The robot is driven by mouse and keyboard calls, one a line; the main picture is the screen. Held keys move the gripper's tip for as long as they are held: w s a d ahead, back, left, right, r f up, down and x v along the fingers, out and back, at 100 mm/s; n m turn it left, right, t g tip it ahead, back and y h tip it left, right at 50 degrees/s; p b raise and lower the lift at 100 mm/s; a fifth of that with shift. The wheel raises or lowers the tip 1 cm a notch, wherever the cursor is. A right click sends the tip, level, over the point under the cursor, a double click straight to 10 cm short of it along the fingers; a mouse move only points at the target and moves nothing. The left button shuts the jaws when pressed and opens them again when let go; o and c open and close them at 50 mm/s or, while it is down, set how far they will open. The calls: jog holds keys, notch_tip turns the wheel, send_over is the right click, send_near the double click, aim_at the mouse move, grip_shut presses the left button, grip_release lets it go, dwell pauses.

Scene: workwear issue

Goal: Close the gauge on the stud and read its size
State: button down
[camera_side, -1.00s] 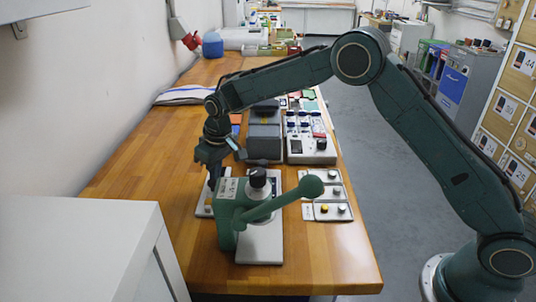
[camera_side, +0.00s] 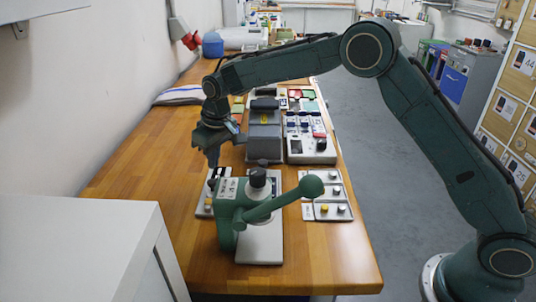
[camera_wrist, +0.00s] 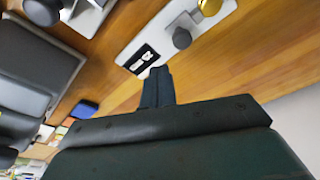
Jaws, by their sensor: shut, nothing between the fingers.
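My gripper (camera_side: 213,163) is shut and empty, pointing down above the left part of the bench. Its closed fingers also show in the wrist view (camera_wrist: 157,86). Below it is a narrow pale plate (camera_side: 203,208), partly hidden behind the green lever press. In the wrist view a pale plate (camera_wrist: 128,55) carries a black-and-white label, a grey round-headed stud (camera_wrist: 182,38) and a gold one (camera_wrist: 208,5). The fingertips appear near the labelled end; I see no contact with the studs. I cannot tell which thing is the gauge.
The green lever press (camera_side: 228,215), with a dark knob and ball-ended handle, stands in front of my gripper. Plates with round studs (camera_side: 330,193) lie to its right. A grey device (camera_side: 263,140) and a knobbed panel box (camera_side: 318,157) stand behind. The front right bench is bare.

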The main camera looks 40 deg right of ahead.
jog(key=shift+w+v, duration=0.2)
jog(key=shift+v, duration=0.75)
jog(key=shift+w+v, duration=0.2)
jog(key=shift+v, duration=0.75)
jog(key=shift+a+r, duration=0.1)
jog(key=s+d+r+m+t, duration=0.1)
jog(key=s+d+r, duration=0.4)
jog(key=s+r, duration=0.3)
jog(key=s+d+r+m+t, duration=0.1)
jog(key=s+d+r, duration=0.5)
jog(key=s, duration=0.5)
jog(key=s+d+f, duration=0.1)
jog(key=s, duration=1)
jog(key=s+d+f+m+t, duration=0.1)
jog(key=s+d+f, duration=0.1)
jog(key=s, duration=0.9)
jog(key=shift+d+h, duration=0.3)
